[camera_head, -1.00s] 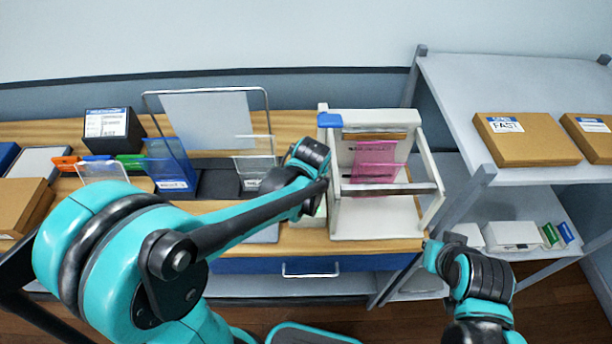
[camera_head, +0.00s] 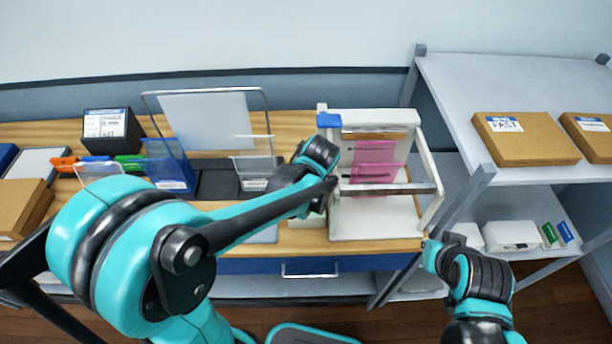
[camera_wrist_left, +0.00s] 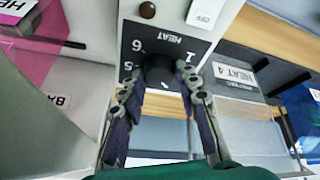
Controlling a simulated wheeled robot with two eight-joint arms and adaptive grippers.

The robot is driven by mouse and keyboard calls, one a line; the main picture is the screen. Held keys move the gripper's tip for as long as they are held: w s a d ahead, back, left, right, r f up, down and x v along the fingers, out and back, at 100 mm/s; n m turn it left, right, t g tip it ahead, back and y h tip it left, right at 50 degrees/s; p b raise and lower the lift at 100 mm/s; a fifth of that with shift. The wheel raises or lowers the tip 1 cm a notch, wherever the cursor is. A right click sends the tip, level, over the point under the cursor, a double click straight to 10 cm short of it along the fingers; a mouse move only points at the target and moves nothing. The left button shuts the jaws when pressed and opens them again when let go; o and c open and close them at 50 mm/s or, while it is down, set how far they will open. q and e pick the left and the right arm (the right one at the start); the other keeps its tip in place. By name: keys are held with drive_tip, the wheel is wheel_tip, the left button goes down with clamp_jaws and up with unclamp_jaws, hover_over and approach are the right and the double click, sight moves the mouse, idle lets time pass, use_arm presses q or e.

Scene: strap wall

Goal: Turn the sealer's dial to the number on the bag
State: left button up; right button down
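The white sealer (camera_head: 372,222) stands at the right of the bench. Its black heat panel (camera_wrist_left: 165,45) shows upside down in the left wrist view, with 6, 5 and 1 legible. The round black dial (camera_wrist_left: 158,70) has a pale mark at its lower edge; other numbers are hidden. My left gripper (camera_wrist_left: 158,92) has its fingers apart on either side of the dial; I see no clear contact. A label reading HEAT 4 (camera_wrist_left: 234,75) is on a clear-fronted bag or holder beside the sealer. A pink bag (camera_head: 374,162) is in the sealer. My right gripper (camera_head: 432,252) is by the bench's front right corner.
A blue bin (camera_head: 168,168), markers (camera_head: 98,160) and a black box (camera_head: 112,130) stand at the left of the bench. A grey shelf (camera_head: 520,80) with cartons (camera_head: 525,138) stands to the right. An off-white switch (camera_wrist_left: 205,12) is near the dial.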

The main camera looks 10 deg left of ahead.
use_arm(q)
drive_tip(key=o, duration=0.4)
drive_tip(key=shift+c, duration=0.2)
drive_tip(key=v, duration=1.2)
